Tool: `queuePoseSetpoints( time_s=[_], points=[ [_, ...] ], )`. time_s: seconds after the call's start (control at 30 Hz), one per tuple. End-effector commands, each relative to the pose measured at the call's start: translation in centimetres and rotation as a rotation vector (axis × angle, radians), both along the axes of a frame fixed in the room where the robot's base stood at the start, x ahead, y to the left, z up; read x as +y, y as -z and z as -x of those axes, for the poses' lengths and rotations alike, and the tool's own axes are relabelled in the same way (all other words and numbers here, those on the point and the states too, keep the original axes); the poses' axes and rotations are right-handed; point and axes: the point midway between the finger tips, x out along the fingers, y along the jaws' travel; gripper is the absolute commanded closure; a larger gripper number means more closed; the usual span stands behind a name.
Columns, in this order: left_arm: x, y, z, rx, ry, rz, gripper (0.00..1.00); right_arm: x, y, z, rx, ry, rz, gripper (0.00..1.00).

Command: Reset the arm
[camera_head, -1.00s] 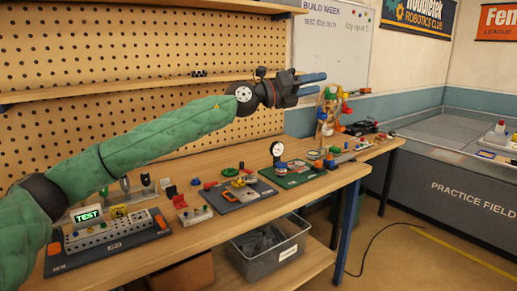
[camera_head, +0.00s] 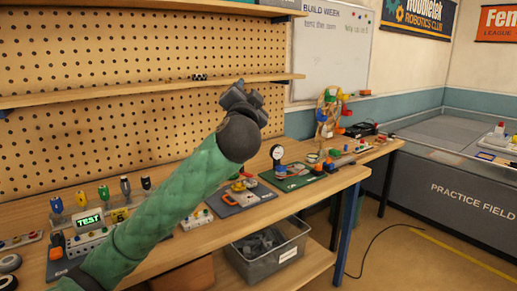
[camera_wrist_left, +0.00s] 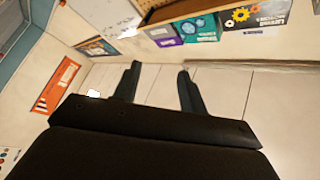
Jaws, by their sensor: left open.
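My left arm, in a green padded sleeve, comes in from the lower left in the head view and reaches up over the workbench (camera_head: 330,184). Its dark gripper (camera_head: 246,97) is raised in front of the pegboard, with the fingers mostly hidden behind the wrist. In the left wrist view the left gripper (camera_wrist_left: 156,84) has its two fingers apart with nothing between them. My right gripper is in neither view.
The bench holds a lit TEST box (camera_head: 89,220), a dial gauge (camera_head: 277,153) and several small parts. A grey bin (camera_head: 268,262) sits on the lower shelf. A pegboard shelf (camera_head: 150,91) runs behind the arm. The floor at right has a loose cable (camera_head: 372,238).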

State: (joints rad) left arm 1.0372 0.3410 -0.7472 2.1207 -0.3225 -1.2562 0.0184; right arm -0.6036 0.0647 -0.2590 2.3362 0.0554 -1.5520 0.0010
Motion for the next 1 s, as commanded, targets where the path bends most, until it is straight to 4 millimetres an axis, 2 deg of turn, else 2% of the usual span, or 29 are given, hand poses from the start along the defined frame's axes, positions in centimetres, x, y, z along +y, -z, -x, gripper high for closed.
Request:
queuePoseSetpoints(
  time_s=[0.03,0.1,0.5,0.7,1.0],
  points=[
    [0.5,2.0,0.2,0.066,-0.001,0.030,0.58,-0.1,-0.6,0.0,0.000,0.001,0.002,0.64],
    [1.2,4.6,0.5,0.151,-0.004,0.065,0.58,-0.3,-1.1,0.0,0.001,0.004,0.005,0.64],
    [4.3,18.6,4.2,0.563,0.006,0.232,0.58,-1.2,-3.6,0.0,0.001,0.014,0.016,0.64],
    [5.4,24.8,6.8,0.719,0.019,0.304,0.58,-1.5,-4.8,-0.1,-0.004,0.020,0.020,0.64],
    [6.9,32.7,11.2,0.892,0.037,0.411,0.58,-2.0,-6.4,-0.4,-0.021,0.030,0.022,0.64]
  ],
)
